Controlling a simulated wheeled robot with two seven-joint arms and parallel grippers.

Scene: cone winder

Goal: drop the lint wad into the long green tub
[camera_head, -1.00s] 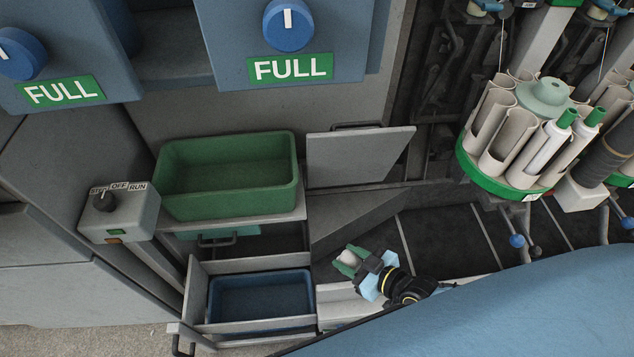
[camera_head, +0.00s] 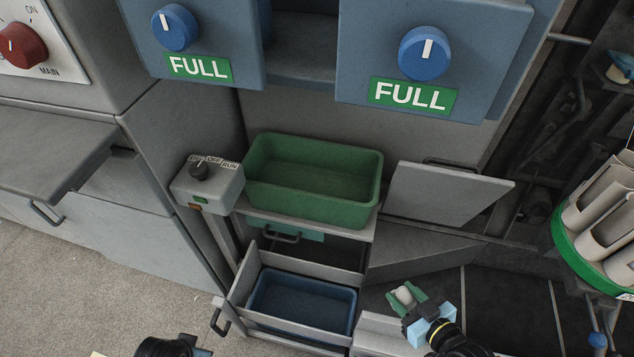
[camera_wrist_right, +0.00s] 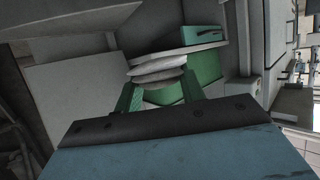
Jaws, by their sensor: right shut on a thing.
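The lint wad (camera_head: 404,295) is a small whitish lump between the green fingers of my right gripper (camera_head: 407,298). The gripper is shut on it, low in the head view, to the right of the open drawer. In the right wrist view the wad (camera_wrist_right: 159,68) shows pale and layered between the fingertips (camera_wrist_right: 160,85). The long green tub (camera_head: 312,209) stands on a grey shelf, up and left of the gripper and apart from it. Its visible inside looks empty. A dark part of my left arm shows at the bottom edge; its fingers are out of view.
A blue tub (camera_head: 300,325) sits in the open grey drawer (camera_head: 240,275) below the green tub. A tilted grey panel (camera_head: 445,195) stands right of the green tub. A switch box (camera_head: 208,187) is at its left. A green-rimmed carousel (camera_head: 565,250) is at the far right.

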